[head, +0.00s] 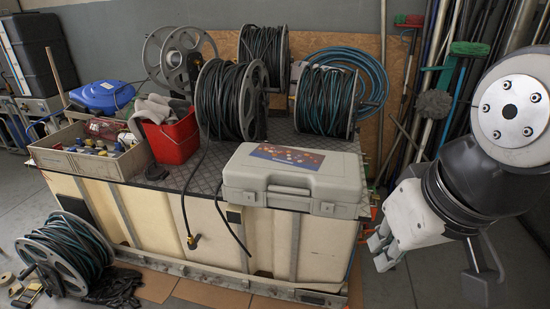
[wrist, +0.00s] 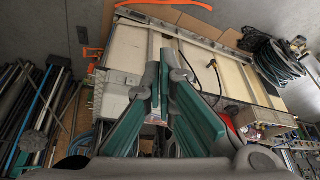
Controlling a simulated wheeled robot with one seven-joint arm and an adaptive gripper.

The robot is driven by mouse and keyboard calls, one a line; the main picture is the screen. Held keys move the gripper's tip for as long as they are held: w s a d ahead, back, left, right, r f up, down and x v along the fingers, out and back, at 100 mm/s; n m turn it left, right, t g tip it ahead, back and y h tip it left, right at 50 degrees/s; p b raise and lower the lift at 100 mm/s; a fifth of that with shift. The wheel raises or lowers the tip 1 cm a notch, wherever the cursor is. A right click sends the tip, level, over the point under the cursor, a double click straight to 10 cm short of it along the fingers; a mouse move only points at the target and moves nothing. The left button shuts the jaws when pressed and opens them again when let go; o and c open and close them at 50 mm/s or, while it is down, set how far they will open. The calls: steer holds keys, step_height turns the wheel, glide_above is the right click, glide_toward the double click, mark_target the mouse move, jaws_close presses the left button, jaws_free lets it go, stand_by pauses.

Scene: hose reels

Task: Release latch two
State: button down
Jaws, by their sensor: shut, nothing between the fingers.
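A light grey plastic case (head: 290,178) lies closed on the front right part of the dark bench top. Its front face has a handle in the middle, with a latch near the left end (head: 249,197) and another near the right end (head: 326,208). Which one is latch two, I cannot tell. My gripper (head: 379,252) is shut and empty, right of the case and lower than it, apart from it. In the wrist view the gripper's green and grey fingers (wrist: 161,80) are together, and part of the case (wrist: 118,94) shows to their left. The latches are not clear there.
Hose reels (head: 231,101) stand behind the case. A red bucket (head: 174,136) and a crate of small items (head: 72,161) are to its left. Poles and brooms (head: 438,78) lean at the right wall. A hose reel (head: 65,255) lies on the floor at left.

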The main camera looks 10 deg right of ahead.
steer(key=w+a+f+n+y+b, duration=0.1)
steer(key=w+a+f+b, duration=0.2)
steer(key=w+f, duration=0.45)
steer(key=w+a+f+n+t+b, duration=0.1)
steer(key=w+a+f+b, duration=0.1)
steer(key=w+f+b, duration=0.5)
steer(key=w+a+f+n+y, duration=0.1)
steer(key=w+a+f, duration=0.3)
steer(key=w, duration=0.6)
steer(key=w+d+f+n+t+h+b, duration=0.2)
steer(key=w+f+n+t+h+b, duration=0.2)
steer(key=w+f+h+b, duration=0.2)
steer(key=w+d+f+n+t+h+b, duration=0.3)
steer(key=w+f+t+h+b, duration=0.2)
steer(key=w+f+b, duration=0.5)
step_height(320, 180, down, 2)
steer(key=shift+w+d+n+t+h, duration=0.2)
steer(key=shift+d+n+t+h, duration=0.15)
steer(key=shift+h, duration=0.45)
